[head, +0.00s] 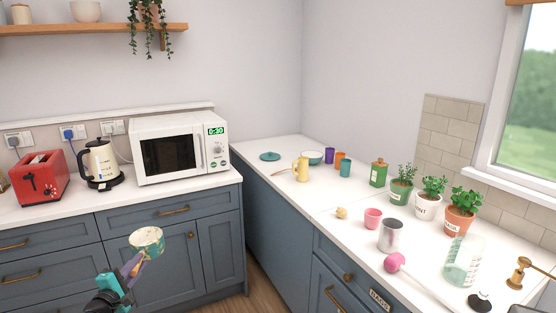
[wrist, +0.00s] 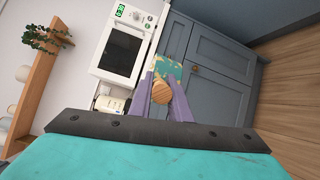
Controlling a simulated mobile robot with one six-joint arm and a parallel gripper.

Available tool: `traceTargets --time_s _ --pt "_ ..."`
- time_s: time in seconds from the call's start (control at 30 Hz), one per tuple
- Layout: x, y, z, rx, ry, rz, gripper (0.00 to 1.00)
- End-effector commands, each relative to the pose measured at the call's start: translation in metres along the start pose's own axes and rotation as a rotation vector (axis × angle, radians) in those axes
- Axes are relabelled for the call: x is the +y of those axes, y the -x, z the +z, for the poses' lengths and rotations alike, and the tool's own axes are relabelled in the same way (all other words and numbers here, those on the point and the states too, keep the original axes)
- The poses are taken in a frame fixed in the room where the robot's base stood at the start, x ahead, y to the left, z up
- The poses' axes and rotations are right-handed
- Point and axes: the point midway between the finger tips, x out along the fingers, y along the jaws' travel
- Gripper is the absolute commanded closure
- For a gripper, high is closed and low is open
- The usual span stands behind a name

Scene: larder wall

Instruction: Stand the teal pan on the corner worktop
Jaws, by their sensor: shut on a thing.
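My gripper (head: 137,262) is at the lower left of the head view, in front of the blue-grey cabinets. It is shut on the wooden handle of the teal pan (head: 147,241), a small pan with cream patches, held in the air below counter height. In the wrist view the round wooden handle end (wrist: 160,91) sits between the purple fingers, with the patterned pan side (wrist: 169,68) beyond. The pan's inside is hard to make out. The corner worktop (head: 262,145) is white and lies right of the microwave, well away from my gripper.
Potted herbs (head: 432,195) and a metal cup (head: 390,236) are nearer. The microwave (head: 180,147) stands left of the corner. The worktop's back corner looks clear.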

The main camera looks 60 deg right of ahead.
Motion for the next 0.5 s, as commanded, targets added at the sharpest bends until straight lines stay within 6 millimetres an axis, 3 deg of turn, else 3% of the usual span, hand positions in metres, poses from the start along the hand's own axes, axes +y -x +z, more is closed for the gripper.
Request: traceTargets --time_s 0.1,0.5 --pt "0.007 -0.035 0.02 -0.033 -0.002 -0.006 1.0" --pt "0.02 -0.138 0.098 -0.125 -0.006 -0.029 1.0"
